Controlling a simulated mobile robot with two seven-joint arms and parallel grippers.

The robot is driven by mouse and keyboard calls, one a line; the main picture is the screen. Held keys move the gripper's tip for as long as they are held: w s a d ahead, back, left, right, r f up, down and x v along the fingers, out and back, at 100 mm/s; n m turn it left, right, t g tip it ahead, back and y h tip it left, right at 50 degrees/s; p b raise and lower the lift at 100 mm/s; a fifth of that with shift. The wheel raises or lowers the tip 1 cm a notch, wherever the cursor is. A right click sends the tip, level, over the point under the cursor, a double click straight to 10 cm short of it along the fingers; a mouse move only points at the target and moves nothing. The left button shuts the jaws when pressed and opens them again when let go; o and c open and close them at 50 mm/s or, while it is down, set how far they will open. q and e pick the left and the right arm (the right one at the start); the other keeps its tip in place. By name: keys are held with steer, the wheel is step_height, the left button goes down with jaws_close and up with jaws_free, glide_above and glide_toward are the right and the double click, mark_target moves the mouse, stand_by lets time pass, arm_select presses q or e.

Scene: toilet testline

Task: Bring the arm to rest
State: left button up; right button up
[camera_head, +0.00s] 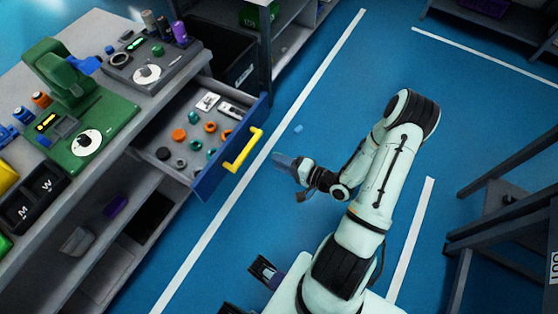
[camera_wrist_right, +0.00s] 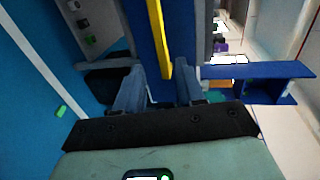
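My right arm (camera_head: 372,200) reaches up over the blue floor and bends back to the left. Its gripper (camera_head: 285,162) is to the right of the open drawer's yellow handle (camera_head: 243,151), with a clear gap in the head view. In the right wrist view the two fingers of the right gripper (camera_wrist_right: 158,82) stand apart with nothing held between them. The yellow handle (camera_wrist_right: 158,35) and blue drawer front (camera_wrist_right: 183,35) show beyond them.
The pulled-out drawer (camera_head: 205,182) holds several orange, teal and dark small parts. The workbench (camera_head: 45,218) carries a green device (camera_head: 75,95) and a grey device (camera_head: 155,60). A dark rack (camera_head: 500,233) stands at right. Blue floor lies between.

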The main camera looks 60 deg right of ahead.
stand_by(0.3)
steer(key=w+a+f+n+g+y+p, duration=0.25)
steer(key=a+f+n+g+p, duration=0.35)
steer(key=a+f, duration=0.55)
arm_select(q)
step_height(320, 180, up, 7)
steer(key=w, duration=0.2)
steer(key=shift+w+r+p, duration=0.15)
steer(key=shift+w+p, duration=0.2)
steer(key=shift+p, duration=0.1)
arm_select(e)
steer(key=s+a+n+g, duration=0.7)
steer(key=s+a+g, duration=0.3)
steer(key=s+a, duration=0.2)
steer(key=shift+a+f+g, duration=0.2)
steer(key=shift+a+g, duration=0.1)
steer(key=shift+a, duration=0.6)
